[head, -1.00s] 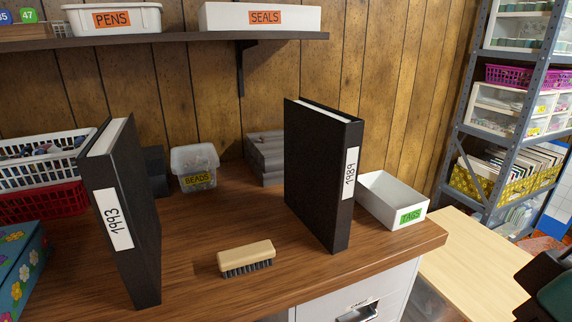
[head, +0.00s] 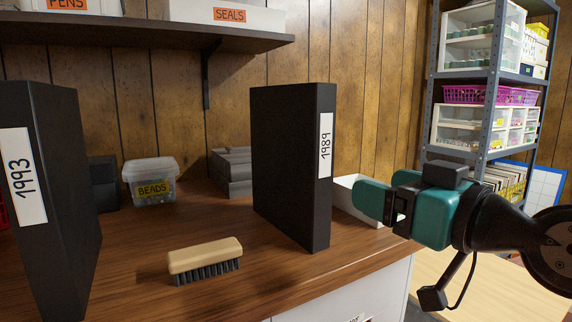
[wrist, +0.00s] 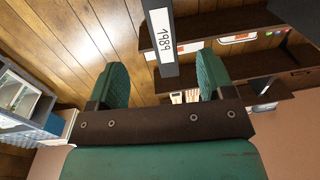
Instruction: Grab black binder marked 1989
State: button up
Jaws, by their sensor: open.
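The black binder marked 1989 (head: 290,165) stands upright on the wooden counter, its white spine label facing right toward my gripper. My gripper (head: 368,200), green with dark parts, is open and empty to the right of the binder, apart from it in the head view. In the wrist view the binder's spine (wrist: 165,45) and its upside-down label show between and beyond the two green fingers (wrist: 162,85). A second black binder marked 1993 (head: 60,200) stands upright at the left of the counter.
A brush (head: 205,256) lies in front of the 1989 binder. A white box (head: 345,190) is partly hidden behind my gripper. A shelf (head: 130,30) hangs above; a metal rack (head: 490,130) stands right.

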aim_at(325, 164)
jog(key=p+x, duration=1)
jog(key=p, duration=0.2)
jog(key=shift+w+a+r, duration=0.1)
jog(key=shift+w+a, duration=0.05)
jog(key=p+x, duration=0.4)
jog(key=shift+w+a+r+p, duration=0.1)
jog(key=shift+w+r+p, duration=0.1)
jog(key=shift+r+p, duration=0.1)
jog(key=shift+w+a+f, duration=0.25)
jog(key=shift+w+f, duration=0.1)
jog(key=shift+w, duration=0.05)
jog(key=c, duration=1.2)
jog(key=shift+r, duration=0.1)
grip_shut()
jog(key=shift+r, duration=0.1)
